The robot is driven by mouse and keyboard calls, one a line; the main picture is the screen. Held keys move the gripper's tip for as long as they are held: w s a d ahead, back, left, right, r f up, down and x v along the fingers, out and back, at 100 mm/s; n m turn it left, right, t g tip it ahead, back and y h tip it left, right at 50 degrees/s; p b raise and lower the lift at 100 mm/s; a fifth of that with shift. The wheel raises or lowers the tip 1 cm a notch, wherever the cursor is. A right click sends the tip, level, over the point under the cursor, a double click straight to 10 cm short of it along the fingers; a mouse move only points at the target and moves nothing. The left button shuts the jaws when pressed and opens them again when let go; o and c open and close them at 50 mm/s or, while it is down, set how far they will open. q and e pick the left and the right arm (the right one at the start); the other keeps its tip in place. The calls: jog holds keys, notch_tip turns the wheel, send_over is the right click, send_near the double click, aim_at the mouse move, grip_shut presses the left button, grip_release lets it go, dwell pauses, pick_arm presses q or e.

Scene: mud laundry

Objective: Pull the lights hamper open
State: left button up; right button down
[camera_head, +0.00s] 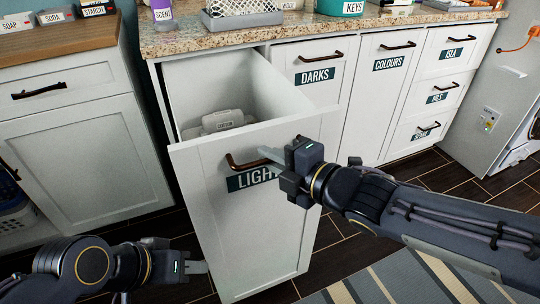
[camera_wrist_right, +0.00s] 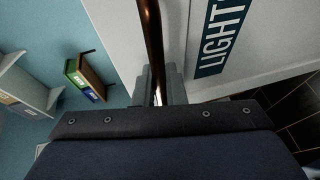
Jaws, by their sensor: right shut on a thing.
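The lights hamper (camera_head: 240,225) is a white pull-out front with a dark "LIGHTS" label (camera_head: 250,179). It stands out from the cabinet with its top open. Inside is a pale labelled item (camera_head: 222,120); the lower inside is hidden. My right gripper (camera_head: 272,155) is shut on the bronze bar handle (camera_head: 238,163) above the label. In the right wrist view the handle (camera_wrist_right: 152,45) runs between the fingers. My left gripper (camera_head: 197,267) is low at the left, apart from the hamper front; its finger gap is not clear.
The darks hamper (camera_head: 313,62) and colours hamper (camera_head: 385,85) are shut to the right, beside a stack of drawers (camera_head: 440,95). A granite counter (camera_head: 300,24) is above. A striped rug (camera_head: 400,278) lies on the dark floor in front.

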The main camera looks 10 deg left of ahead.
jog(key=shift+f, duration=0.1)
jog(key=c, duration=1.5)
grip_release()
jog(key=shift+d, duration=0.1)
jog(key=p+v, duration=0.4)
jog(key=v, duration=0.3)
jog(key=shift+s+d, duration=0.25)
